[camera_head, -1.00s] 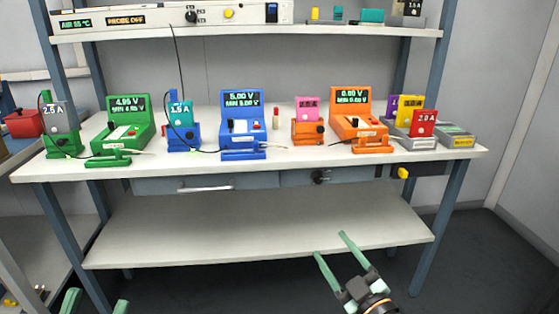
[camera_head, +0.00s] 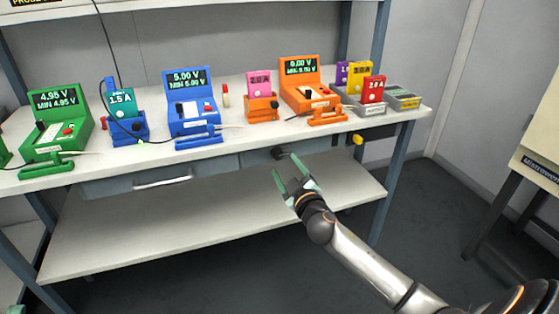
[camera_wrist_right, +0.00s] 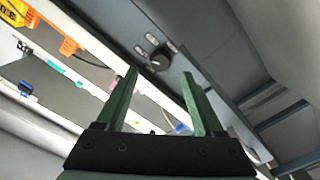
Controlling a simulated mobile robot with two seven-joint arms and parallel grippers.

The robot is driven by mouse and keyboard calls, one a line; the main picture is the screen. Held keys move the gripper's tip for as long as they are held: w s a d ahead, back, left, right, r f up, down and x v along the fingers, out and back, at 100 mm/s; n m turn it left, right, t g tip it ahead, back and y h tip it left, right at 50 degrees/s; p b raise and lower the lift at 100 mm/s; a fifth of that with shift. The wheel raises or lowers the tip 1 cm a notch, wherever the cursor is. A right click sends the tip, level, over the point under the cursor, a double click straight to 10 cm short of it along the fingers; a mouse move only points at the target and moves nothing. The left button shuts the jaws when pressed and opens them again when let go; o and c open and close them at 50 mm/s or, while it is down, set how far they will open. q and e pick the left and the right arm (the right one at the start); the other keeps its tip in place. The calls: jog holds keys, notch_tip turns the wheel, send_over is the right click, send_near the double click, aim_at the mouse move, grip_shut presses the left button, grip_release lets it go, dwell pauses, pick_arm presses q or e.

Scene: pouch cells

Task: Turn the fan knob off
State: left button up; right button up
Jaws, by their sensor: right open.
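A black round knob (camera_head: 279,152) is on the grey front panel under the worktop, right of the drawer. In the right wrist view the knob (camera_wrist_right: 160,59) sits ahead of the fingertips, roughly between them, with small pale labels around it that I cannot read. My right gripper (camera_head: 284,164) is open and empty, just in front of and below the knob. Its two green fingers (camera_wrist_right: 160,76) appear apart from the knob. A small green sliver at the bottom left corner looks like the tip of my left gripper (camera_head: 14,309); the rest is out of frame.
The worktop (camera_head: 235,160) holds several coloured testers and pouch-cell holders. A drawer with a handle (camera_head: 163,182) is left of the knob. A yellow knob-like part (camera_head: 358,139) is at the right front. The lower shelf (camera_head: 130,236) is bare.

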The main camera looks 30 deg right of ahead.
aim_at(278, 157)
jog(key=shift+b+x, duration=0.4)
jog(key=shift+x, duration=2.25)
jog(key=shift+a, duration=0.1)
grip_shut()
